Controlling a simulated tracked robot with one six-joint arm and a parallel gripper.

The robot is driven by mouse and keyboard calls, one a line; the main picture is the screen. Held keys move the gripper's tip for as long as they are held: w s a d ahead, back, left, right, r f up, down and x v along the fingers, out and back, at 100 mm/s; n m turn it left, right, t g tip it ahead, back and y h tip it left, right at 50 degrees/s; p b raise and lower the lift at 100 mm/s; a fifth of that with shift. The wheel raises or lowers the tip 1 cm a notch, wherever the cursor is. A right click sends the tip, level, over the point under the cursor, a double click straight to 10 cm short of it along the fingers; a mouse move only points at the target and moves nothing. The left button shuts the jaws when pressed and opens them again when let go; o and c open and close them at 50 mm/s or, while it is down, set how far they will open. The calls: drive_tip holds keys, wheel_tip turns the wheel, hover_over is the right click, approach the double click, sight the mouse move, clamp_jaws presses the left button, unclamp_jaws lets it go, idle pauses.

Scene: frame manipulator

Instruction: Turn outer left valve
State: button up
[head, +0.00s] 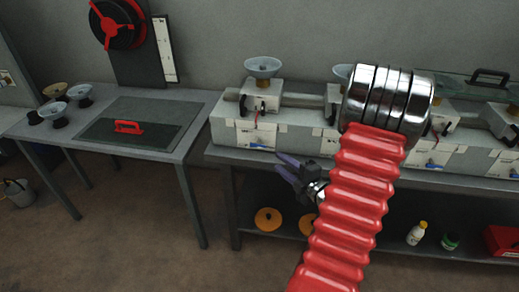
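A white box with a grey funnel on top (263,68) stands at the left end of the bench. On its front is a small black valve handle (263,107), with a thin red part (257,120) just below. A small blue-handled fitting (257,144) is lower on the same front. I cannot tell which one is the outer left valve. My gripper (279,163) is below and in front of these, near the bench edge and apart from the valve parts. Its two purple-grey fingers point left and look spread, with nothing seen between them. My red ribbed arm hides the middle of the bench.
A lower table (150,102) at left holds a dark panel with a red handle (128,127) and several bowls. Orange discs (268,219) and bottles (417,234) are on the shelf under the bench. Floor between tables is clear.

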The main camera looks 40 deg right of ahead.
sight(259, 147)
drive_tip(key=w, duration=0.4)
drive_tip(key=w+d+f, duration=0.1)
drive_tip(key=w, duration=0.7)
drive_tip(key=shift+w+d+f, duration=0.3)
drive_tip(key=shift+w+f, duration=0.05)
drive_tip(key=shift+f, duration=0.05)
drive_tip(key=shift+c, duration=0.3)
clamp_jaws()
drive_tip(key=shift+a, duration=0.3)
drive_tip(key=shift+d, duration=0.2)
